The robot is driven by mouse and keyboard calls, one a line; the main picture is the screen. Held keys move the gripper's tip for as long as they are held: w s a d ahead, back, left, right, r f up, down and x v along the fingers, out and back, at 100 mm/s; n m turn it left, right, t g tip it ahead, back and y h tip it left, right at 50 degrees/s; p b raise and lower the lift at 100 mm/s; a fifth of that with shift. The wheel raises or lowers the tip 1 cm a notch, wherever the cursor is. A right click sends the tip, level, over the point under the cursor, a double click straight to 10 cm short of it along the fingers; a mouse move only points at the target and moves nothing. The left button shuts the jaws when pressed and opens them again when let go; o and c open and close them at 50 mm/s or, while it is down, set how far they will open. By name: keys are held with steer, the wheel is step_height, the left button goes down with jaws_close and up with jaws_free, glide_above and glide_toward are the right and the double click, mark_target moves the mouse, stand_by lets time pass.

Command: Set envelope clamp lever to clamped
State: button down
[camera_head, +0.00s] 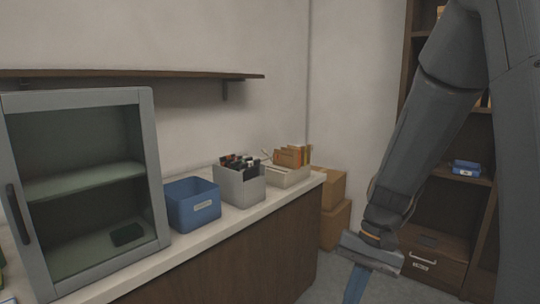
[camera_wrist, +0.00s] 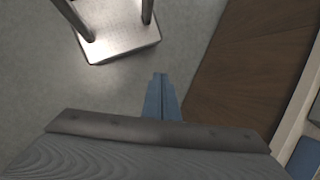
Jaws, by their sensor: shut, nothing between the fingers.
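I cannot make out an envelope clamp or its lever in either view. My gripper (camera_head: 357,288) hangs at the lower right of the head view, in front of the counter and apart from it. Its blue fingers are together and empty in the wrist view (camera_wrist: 160,78), pointing over bare floor. The fingertips are cut off by the bottom edge of the head view.
A counter (camera_head: 255,224) carries a glass-fronted cabinet (camera_head: 152,170), a blue bin (camera_head: 196,212), a grey box of files (camera_head: 245,192) and a pale tray (camera_head: 293,178). Cardboard boxes (camera_head: 333,225) stand beyond. A metal stand base (camera_wrist: 122,38) is on the floor.

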steer(key=w+d+r+m+t+y, duration=0.3)
steer(key=w+d+y, duration=0.2)
steer(key=w+d, duration=0.2)
steer(key=w+d+r+m+t+y, duration=0.2)
steer(key=w+d+r+m+y, duration=0.1)
steer(key=w+d, duration=0.4)
steer(key=w+m+y+p, duration=0.1)
steer(key=w+y, duration=0.1)
steer(key=w, duration=0.1)
steer(key=shift+d+r+t+y, duration=0.35)
steer(key=shift+r+t+y, duration=0.05)
steer(key=shift+s, duration=0.1)
